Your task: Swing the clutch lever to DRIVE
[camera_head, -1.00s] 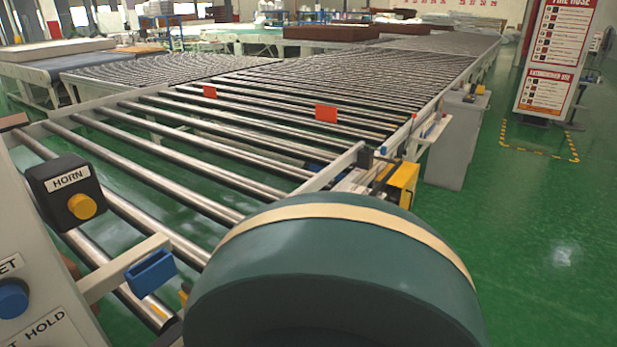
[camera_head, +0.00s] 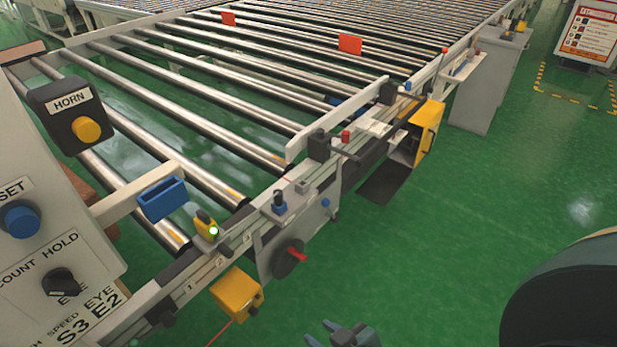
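A red handle (camera_head: 296,254) sticks out from a dark round disc (camera_head: 288,262) on a grey plate at the conveyor's near side. It looks like the clutch lever, but no DRIVE marking is readable. The red handle points right and slightly down. My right gripper (camera_head: 342,334) shows at the bottom edge, below and right of the handle and apart from it. It is partly cut off, and its finger opening is not clear. My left gripper is not in view.
A yellow box (camera_head: 237,294) juts out left of the disc. An open yellow-sided box (camera_head: 427,131) is up the rail. A control panel (camera_head: 40,225) with HORN button (camera_head: 86,130) stands at left.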

